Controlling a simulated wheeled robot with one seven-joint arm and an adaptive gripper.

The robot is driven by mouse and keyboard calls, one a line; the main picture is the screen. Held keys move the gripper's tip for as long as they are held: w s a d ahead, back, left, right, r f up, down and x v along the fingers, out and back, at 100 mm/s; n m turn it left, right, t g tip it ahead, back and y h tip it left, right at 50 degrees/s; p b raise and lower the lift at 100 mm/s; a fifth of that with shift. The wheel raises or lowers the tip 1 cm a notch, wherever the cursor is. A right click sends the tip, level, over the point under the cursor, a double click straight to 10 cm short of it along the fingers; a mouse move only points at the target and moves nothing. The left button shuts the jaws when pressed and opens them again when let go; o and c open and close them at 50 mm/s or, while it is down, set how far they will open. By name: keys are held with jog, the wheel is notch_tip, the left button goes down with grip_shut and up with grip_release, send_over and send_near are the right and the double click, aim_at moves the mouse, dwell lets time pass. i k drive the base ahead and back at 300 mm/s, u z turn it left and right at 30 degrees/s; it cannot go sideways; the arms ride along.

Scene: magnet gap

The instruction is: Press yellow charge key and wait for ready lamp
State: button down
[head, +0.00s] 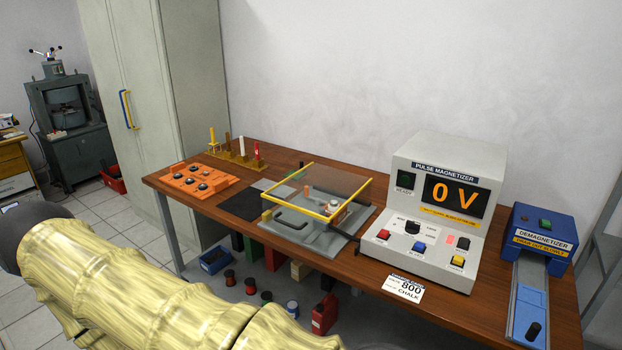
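The pulse magnetizer (440,205) is a grey console on the right half of the wooden table. Its yellow key (457,261) is at the front right of the sloped panel, with nothing touching it. The ready lamp (405,181) is a dark green, unlit square left of the display. The display (455,195) reads 0 V in orange. A red key (383,234), a blue key (419,247) and a black knob (412,227) are also on the panel. My arm crosses the lower left. My gripper is out of view.
A fixture with a yellow-edged clear cover (325,180) stands left of the magnetizer. A card reading 800 (404,287) lies at the table's front edge. The blue demagnetizer (541,238) is at right. An orange tray (199,181) is at far left.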

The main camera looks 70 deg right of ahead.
aim_at(457, 259)
jog(key=z, duration=3.05)
